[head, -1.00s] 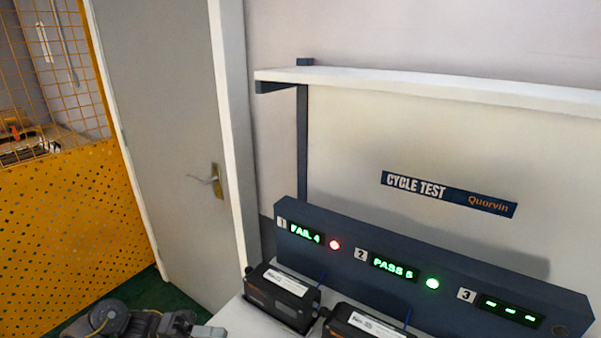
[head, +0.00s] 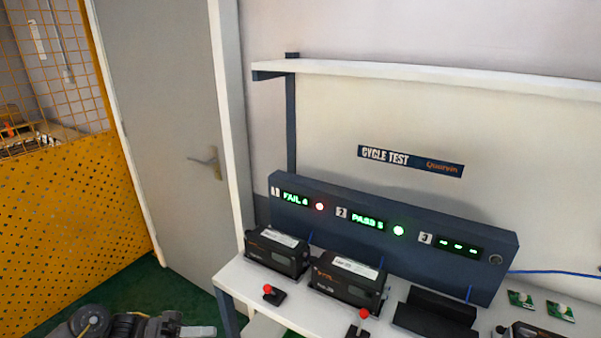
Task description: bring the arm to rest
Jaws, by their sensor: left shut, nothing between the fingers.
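My left arm comes in at the bottom left of the head view. Its gripper (head: 204,331) is shut and empty, low in the picture, left of the bench (head: 232,278) and apart from everything on it. The lower part of the gripper is cut off by the picture's edge. My right gripper is not in view. The cycle test panel (head: 400,217) at the back of the bench reads FAIL with a red lamp at 1, PASS 5 with a green lamp at 2, and dashes at 3.
Two dark positioner units (head: 276,252) (head: 346,279) stand before stations 1 and 2. Station 3's dark cradle (head: 436,308) looks empty. Two red-knobbed levers (head: 268,290) (head: 363,314) stand at the front. Small green boards (head: 520,299) lie right. Open green floor (head: 165,290) lies left.

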